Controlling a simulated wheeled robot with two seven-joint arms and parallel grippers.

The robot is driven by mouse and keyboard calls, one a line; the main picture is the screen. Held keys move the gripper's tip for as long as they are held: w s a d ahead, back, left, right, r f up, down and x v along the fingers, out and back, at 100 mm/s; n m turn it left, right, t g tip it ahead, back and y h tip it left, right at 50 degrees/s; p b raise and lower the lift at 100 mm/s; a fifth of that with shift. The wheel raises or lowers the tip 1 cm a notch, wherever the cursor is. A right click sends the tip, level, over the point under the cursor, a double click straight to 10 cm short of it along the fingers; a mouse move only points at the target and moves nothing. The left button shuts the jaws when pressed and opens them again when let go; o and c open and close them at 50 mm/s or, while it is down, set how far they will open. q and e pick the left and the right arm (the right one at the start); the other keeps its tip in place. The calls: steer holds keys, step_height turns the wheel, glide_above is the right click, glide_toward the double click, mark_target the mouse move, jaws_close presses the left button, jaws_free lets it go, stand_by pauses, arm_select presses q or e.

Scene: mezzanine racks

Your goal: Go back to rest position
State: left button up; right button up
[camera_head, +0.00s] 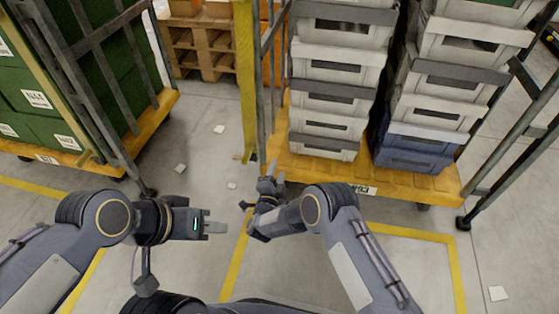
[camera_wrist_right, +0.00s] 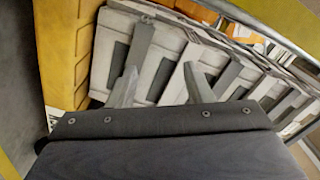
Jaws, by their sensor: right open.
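My left gripper (camera_head: 216,227) is at the lower left of the head view, pointing right, over bare floor. Its fingers are seen edge-on, so I cannot tell whether they are apart. My right gripper (camera_head: 270,170) points away toward the front left corner of the right cart. In the right wrist view its two fingers (camera_wrist_right: 157,88) stand apart with nothing between them. Grey stacked crates (camera_wrist_right: 195,60) show beyond the fingers. Both forearms are bent in front of my body.
The right cart (camera_head: 400,182) has a yellow deck with stacks of grey crates (camera_head: 335,62) and a blue crate (camera_head: 410,150). A left cart (camera_head: 85,160) carries green boxes (camera_head: 40,98). A yellow post (camera_head: 246,75) and wooden pallets (camera_head: 200,48) stand behind. Floor between the carts is mostly clear.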

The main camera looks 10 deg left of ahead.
steer(key=shift+s, duration=0.5)
